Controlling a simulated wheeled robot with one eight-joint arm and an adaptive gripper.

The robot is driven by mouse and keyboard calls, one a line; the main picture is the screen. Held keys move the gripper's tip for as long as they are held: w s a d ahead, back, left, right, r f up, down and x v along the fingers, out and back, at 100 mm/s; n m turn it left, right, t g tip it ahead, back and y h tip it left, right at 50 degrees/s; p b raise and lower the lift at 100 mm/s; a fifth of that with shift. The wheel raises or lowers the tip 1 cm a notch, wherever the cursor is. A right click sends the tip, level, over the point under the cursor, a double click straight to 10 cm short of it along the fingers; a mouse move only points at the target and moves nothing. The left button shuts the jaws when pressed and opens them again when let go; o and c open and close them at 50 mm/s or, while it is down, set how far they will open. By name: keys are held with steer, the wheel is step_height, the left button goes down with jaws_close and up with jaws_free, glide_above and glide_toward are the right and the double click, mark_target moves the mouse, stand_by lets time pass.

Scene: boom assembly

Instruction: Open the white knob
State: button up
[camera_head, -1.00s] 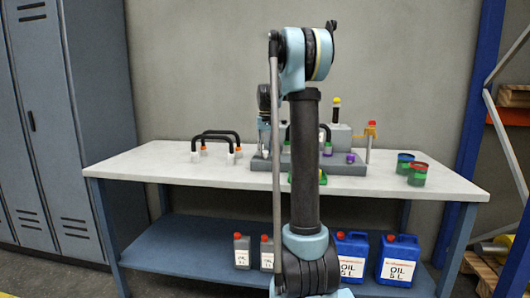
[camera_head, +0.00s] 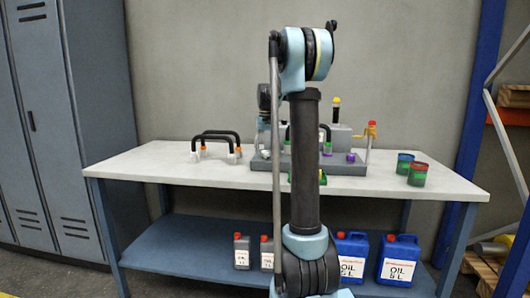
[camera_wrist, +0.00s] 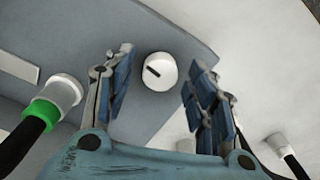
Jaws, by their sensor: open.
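The white knob (camera_wrist: 160,71) is round with a dark slot-like mark on its face, and shows in the wrist view on a grey surface. My gripper (camera_wrist: 158,88) is open, with one blue-padded finger to the left of the knob and the other to the right. Gaps show between the knob and both fingers, so it is not gripped. In the head view the knob and my gripper's fingers are hidden behind my arm.
In the wrist view a black hose with a green-ringed white fitting (camera_wrist: 62,92) is left of my gripper, and another white-ended hose (camera_wrist: 277,142) is at lower right.

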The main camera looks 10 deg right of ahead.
step_height(320, 180, up, 12)
steer(key=shift+f, duration=0.15)
stand_by(0.4)
steer(key=shift+d, duration=0.1)
steer(key=s+f+t, duration=0.1)
steer(key=s+f, duration=0.4)
steer(key=s, duration=0.7)
steer(key=s+f, duration=0.5)
steer(key=s, duration=0.8)
steer(key=s+f+t, duration=0.1)
steer(key=s+f, duration=1.8)
steer(key=f, duration=0.1)
steer(key=shift+s+a+f, duration=0.2)
steer(key=shift+a+f, duration=0.05)
steer(key=shift+a, duration=0.1)
